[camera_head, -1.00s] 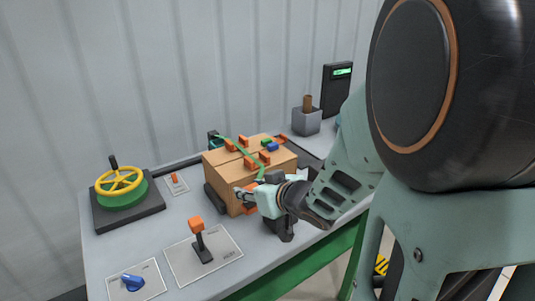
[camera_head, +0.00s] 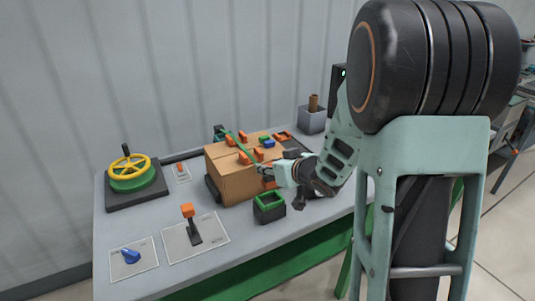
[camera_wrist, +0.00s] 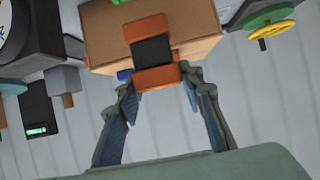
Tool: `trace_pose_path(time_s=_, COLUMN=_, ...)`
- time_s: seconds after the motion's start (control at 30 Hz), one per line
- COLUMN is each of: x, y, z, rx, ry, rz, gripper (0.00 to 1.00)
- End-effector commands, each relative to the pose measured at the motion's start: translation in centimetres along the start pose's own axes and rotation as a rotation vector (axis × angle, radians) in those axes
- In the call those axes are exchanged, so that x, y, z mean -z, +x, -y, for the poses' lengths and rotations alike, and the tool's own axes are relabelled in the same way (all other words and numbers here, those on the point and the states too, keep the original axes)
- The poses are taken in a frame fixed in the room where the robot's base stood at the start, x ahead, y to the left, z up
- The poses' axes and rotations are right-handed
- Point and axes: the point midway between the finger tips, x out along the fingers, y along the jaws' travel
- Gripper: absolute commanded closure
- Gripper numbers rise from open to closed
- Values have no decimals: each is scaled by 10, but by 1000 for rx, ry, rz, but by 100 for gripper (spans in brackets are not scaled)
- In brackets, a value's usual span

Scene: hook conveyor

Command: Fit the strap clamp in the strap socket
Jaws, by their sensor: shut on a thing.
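The strap clamp (camera_wrist: 152,50), orange at both ends with a black middle, sits between my fingertips in the wrist view. My gripper (camera_wrist: 161,82) is shut on it. In the head view my gripper (camera_head: 264,170) is at the near right side of the cardboard box (camera_head: 228,183), and a little orange (camera_head: 269,184) shows below it. The green strap (camera_head: 236,147) runs over the box top toward my gripper. The strap socket (camera_head: 269,206), a dark block with a green rim, stands on the table just in front of the box, below my gripper and apart from it.
Orange and blue pieces (camera_head: 262,153) lie on the box top. A lever (camera_head: 190,222), a blue knob (camera_head: 131,256) and a yellow handwheel (camera_head: 131,174) are on the left of the table. A grey holder (camera_head: 311,119) stands at the back right.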

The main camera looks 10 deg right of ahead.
Motion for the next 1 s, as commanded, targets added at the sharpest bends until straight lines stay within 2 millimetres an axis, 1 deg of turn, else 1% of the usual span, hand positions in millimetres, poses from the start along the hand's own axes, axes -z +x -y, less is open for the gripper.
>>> trace_pose_path(time_s=0.03, x=4, y=4, z=-1, rx=1, ry=-1, rz=1, gripper=92)
trace_pose_path(time_s=0.17, x=2, y=10, z=-3, rx=0, ry=-2, rz=1, gripper=92)
trace_pose_path(time_s=0.6, x=-32, y=28, z=-2, rx=1, ry=-3, rz=-1, gripper=92)
trace_pose_path(time_s=0.7, x=-37, y=30, z=-2, rx=0, ry=-3, rz=-1, gripper=92)
trace_pose_path(time_s=1.0, x=-37, y=30, z=-2, rx=0, ry=-2, rz=-1, gripper=92)
